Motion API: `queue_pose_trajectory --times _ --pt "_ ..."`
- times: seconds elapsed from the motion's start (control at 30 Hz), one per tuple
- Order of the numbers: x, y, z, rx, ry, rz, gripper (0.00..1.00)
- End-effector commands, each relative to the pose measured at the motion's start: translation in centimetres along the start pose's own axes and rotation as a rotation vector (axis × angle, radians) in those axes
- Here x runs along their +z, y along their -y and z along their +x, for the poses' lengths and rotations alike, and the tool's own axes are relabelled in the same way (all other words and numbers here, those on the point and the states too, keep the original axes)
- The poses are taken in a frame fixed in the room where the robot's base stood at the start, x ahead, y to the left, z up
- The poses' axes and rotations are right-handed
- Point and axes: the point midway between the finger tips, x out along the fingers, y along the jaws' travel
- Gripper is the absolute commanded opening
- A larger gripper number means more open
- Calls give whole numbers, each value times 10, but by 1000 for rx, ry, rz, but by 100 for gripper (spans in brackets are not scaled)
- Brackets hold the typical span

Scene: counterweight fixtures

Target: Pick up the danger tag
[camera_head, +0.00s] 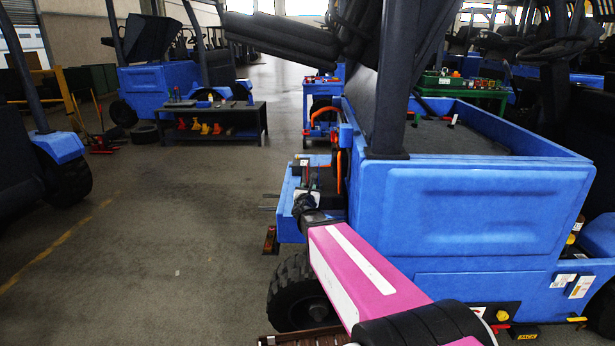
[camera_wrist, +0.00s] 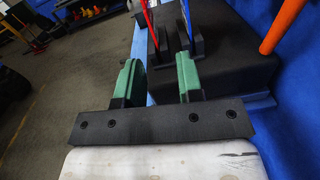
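My gripper (camera_wrist: 158,72) is open in the wrist view, with its two green fingers apart and nothing between them. Just beyond the fingertips, a thin red plate with a pale edge (camera_wrist: 150,18) and a thin blue plate (camera_wrist: 186,18) stand nearly edge-on in black slotted holders (camera_wrist: 196,46). Their faces do not show, so I cannot tell whether either is the danger tag. In the head view my gripper (camera_head: 304,172) is small, at the left end of the blue vehicle. White labels (camera_head: 580,287) show on that vehicle's right side; I cannot read them.
The holders stand on a black block (camera_wrist: 225,65) beside a blue wall. An orange bar (camera_wrist: 283,25) slants at the right of the wrist view. The blue vehicle (camera_head: 470,205) fills the head view's right. A dark workbench (camera_head: 212,122) stands far left; the floor between is clear.

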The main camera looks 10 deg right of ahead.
Motion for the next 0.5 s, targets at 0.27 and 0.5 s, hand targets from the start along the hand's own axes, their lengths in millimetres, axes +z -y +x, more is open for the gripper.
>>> queue_pose_trajectory --times 0.27,0.5 --pt "0 -12 12 46 4 -103 34" --pt "1 -14 48 46 4 -99 34"
